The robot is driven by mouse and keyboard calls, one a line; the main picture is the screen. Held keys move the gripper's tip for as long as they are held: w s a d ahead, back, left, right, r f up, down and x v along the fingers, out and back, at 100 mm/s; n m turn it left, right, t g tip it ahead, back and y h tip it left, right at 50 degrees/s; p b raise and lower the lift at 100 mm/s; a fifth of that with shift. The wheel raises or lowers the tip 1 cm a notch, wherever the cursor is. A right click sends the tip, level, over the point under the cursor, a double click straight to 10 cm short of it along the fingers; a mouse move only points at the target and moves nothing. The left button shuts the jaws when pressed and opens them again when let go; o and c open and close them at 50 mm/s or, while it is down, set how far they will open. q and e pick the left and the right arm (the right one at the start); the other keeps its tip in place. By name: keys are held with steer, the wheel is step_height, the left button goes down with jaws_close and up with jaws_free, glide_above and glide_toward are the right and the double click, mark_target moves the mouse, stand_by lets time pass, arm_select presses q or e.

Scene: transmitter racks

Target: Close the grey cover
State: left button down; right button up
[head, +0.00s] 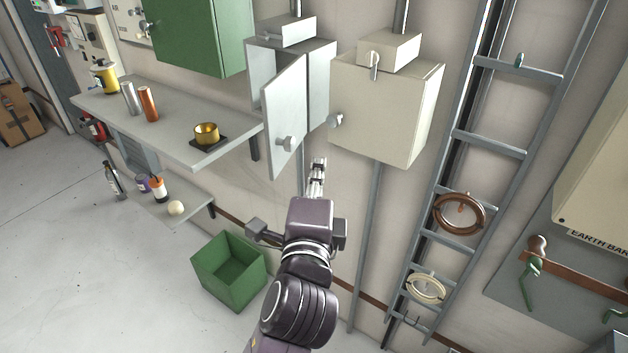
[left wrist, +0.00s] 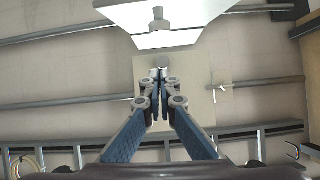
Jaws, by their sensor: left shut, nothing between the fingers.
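The grey cover (head: 284,118) is the hinged door of a grey wall box (head: 320,85). It stands open, swung out from the box, with a round knob (head: 287,143) on its face. The cover also shows at the top of the left wrist view (left wrist: 190,38), with its knob. My left gripper (head: 318,163) is shut and empty. In the head view its fingertips appear just right of and below the cover's lower edge, with no clear contact. The left wrist view shows the closed fingers (left wrist: 160,78) pointing towards the wall boxes. My right gripper is not in view.
A closed cream box (head: 380,110) with a knob hangs right of the grey box. A green bin (head: 228,270) stands below. A ladder (head: 470,160) is at the right.

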arm_select(q)
steer(key=w+a+p, duration=0.2)
steer(key=w+a, duration=0.1)
steer(key=w, duration=0.1)
steer(key=shift+a+r, duration=0.1)
steer(key=shift+a, duration=0.1)
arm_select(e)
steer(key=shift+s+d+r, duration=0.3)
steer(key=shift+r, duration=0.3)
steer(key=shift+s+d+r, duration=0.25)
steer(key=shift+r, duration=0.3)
